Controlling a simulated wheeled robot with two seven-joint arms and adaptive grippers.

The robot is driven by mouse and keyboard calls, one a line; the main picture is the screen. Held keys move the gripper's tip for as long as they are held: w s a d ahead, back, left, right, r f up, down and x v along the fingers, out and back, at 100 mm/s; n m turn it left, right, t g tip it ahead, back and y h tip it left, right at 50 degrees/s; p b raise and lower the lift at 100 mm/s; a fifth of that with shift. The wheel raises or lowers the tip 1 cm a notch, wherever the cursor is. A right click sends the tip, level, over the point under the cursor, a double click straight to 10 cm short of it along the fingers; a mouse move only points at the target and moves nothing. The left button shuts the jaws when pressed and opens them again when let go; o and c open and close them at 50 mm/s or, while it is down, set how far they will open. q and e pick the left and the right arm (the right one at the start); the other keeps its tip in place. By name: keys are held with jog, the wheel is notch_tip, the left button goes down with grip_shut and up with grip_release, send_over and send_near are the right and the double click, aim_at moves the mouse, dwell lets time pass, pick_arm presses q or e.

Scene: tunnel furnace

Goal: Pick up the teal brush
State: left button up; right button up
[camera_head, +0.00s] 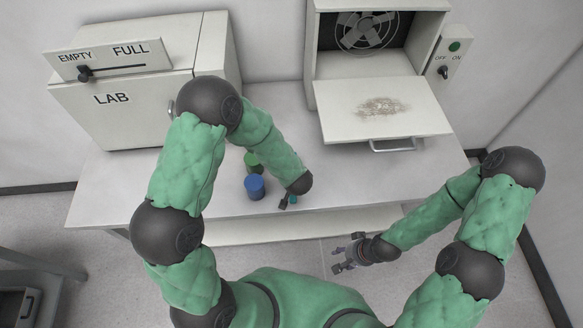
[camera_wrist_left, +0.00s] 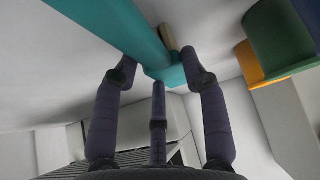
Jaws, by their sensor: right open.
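The teal brush (camera_wrist_left: 118,29) shows in the left wrist view as a long teal handle slanting from the upper left to a thicker end with a pale tip. A small teal part of it (camera_head: 293,199) shows in the head view, mostly hidden by my left arm. My left gripper (camera_wrist_left: 160,68) is at the brush, with its fingers spread apart. The brush lies across the space at its fingertips; whether they touch it is unclear. My right gripper (camera_head: 343,258) is open and empty, in front of the table's edge.
A blue cylinder (camera_head: 254,187) and a green one (camera_head: 252,160) stand just left of the left gripper. The LAB box (camera_head: 118,112) stands at the back left. An open furnace door (camera_head: 345,120) with brownish debris is at the back right. The table's right front (camera_head: 345,195) is clear.

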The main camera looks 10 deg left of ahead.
pick_arm(q)
jog(key=shift+s+f, duration=0.2)
jog(key=shift+s, duration=0.1)
jog(key=shift+r, duration=0.1)
jog(key=shift+r, duration=0.35)
jog(key=shift+c, duration=0.6)
notch_tip(320, 180, up, 2)
jog(key=shift+w+r+p, duration=0.15)
jog(key=shift+p, duration=0.45)
grip_shut()
jog(key=p+v, duration=0.2)
jog(key=v, duration=0.4)
jog(key=shift+s+r, duration=0.1)
jog(key=shift+s, duration=0.25)
jog(key=s+d+r+p, duration=0.2)
jog(key=s+r, duration=0.2)
jog(key=s, duration=0.5)
jog(key=shift+s+d+r, duration=0.2)
jog(key=shift+s+r, duration=0.15)
jog(key=shift+r, duration=0.05)
